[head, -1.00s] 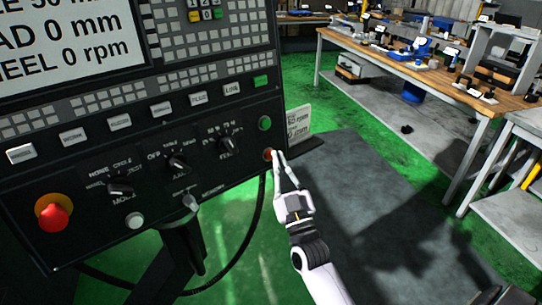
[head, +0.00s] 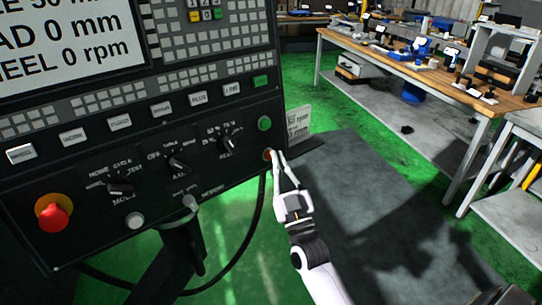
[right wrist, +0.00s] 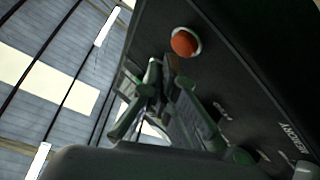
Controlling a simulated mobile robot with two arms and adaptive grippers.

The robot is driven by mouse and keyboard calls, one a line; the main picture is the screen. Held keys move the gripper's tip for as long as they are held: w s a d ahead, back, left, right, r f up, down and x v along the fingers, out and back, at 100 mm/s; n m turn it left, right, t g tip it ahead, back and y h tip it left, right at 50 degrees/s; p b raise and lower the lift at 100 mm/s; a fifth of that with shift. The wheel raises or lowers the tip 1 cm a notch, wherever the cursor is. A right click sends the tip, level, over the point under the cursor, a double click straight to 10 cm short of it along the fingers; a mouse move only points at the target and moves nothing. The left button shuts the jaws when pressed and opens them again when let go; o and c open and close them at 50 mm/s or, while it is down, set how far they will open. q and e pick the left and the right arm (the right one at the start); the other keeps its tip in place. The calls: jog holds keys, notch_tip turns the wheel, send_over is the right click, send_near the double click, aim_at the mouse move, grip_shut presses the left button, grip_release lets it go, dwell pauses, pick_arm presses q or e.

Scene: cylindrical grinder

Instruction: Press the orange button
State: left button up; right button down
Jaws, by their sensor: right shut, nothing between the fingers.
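The orange button (head: 267,154) is at the lower right corner of the black control panel, below a green button. My right gripper (head: 279,152) is shut and empty, with its fingertips right beside the orange button. In the right wrist view the orange button (right wrist: 185,42) shows as a round cap in a pale ring. There the fingertips (right wrist: 162,66) appear just below and left of it. I cannot tell whether they touch it. My left gripper is not in view.
The control panel (head: 90,205) also carries a green button (head: 264,123), knobs, and a red emergency stop (head: 54,214) at lower left. A black cable hangs below it. A workbench (head: 410,62) stands at the back right. The grey floor mat is mostly clear.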

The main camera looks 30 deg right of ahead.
jog(key=shift+w, duration=0.35)
jog(key=shift+w+a+f, duration=0.1)
jog(key=shift+w, duration=0.25)
dwell(0.6)
jog(key=shift+s, duration=0.1)
jog(key=shift+s+p, duration=0.35)
jog(key=shift+s, duration=0.35)
jog(key=s, duration=0.1)
jog(key=s+p, duration=0.1)
jog(key=s, duration=0.1)
jog(key=s+d+r+p, duration=0.1)
jog(key=s, duration=0.1)
dwell(0.5)
jog(key=shift+w, duration=0.1)
dwell(0.5)
